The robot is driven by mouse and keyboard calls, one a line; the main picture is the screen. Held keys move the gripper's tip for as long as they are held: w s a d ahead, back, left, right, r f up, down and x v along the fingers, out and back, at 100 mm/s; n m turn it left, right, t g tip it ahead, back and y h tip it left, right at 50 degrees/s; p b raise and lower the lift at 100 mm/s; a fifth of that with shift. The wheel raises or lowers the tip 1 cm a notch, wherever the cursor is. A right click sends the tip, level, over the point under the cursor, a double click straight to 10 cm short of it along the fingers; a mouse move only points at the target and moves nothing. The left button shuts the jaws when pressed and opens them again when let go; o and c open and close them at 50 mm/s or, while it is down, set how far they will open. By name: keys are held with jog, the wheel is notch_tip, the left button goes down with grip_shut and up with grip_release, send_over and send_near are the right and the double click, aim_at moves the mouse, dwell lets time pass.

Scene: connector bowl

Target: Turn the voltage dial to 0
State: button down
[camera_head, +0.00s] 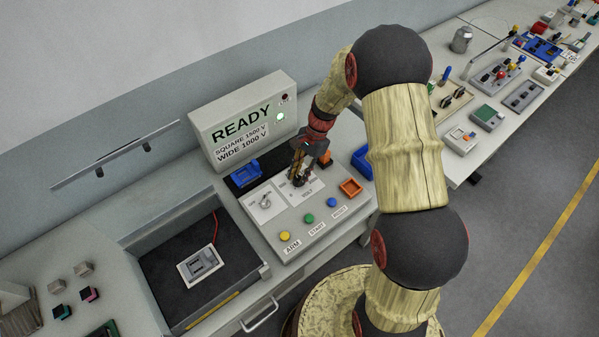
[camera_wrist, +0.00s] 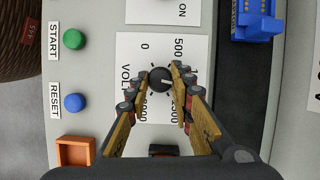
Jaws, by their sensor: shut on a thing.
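The voltage dial (camera_wrist: 159,80) is a dark round knob with a light pointer mark, on a white plate (camera_wrist: 128,48) with printed numbers including 0 and 500. In the wrist view the pointer appears to face right, away from the 0. My gripper (camera_wrist: 160,78) is shut on the dial, with one finger on each side of it. Some of the numbers are covered by the fingers.
The panel has a yellow ARM button (camera_head: 285,236), a green START button (camera_head: 310,218), a blue RESET button (camera_head: 332,202) and a switch (camera_head: 265,201). An orange square holder (camera_head: 351,188) and a blue connector block (camera_head: 245,173) are close by. A READY display (camera_head: 243,118) stands behind.

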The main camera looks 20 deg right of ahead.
jog(key=n+g+p, duration=0.1)
jog(key=n, duration=0.2)
jog(key=n+h+p, duration=0.1)
jog(key=n, duration=0.2)
jog(key=shift+w+a+g+h, duration=0.15)
jog(key=shift+g+h, duration=0.15)
jog(key=shift+g, duration=0.1)
jog(key=n+h, duration=0.1)
jog(key=n, duration=0.2)
jog(key=n+h+p, duration=0.1)
jog(key=n, duration=0.2)
jog(key=shift+a+n+g, duration=0.15)
jog(key=shift+n+g, duration=0.25)
jog(key=n+h, duration=0.1)
jog(key=n, duration=0.2)
jog(key=n+h+p, duration=0.1)
jog(key=n, duration=0.2)
jog(key=shift+a+t+h, duration=0.2)
jog(key=shift+t+h, duration=0.1)
jog(key=shift+h, duration=0.1)
jog(key=n+h+p, duration=0.1)
jog(key=n, duration=0.2)
jog(key=shift+a+n+t, duration=0.1)
jog(key=shift+n+t, duration=0.3)
jog(key=shift+n+t+h, duration=0.4)
jog(key=shift+n+t, duration=0.1)
jog(key=shift+n, duration=1.2)
jog(key=c, duration=1.6)
grip_release()
jog(key=shift+o, duration=0.2)
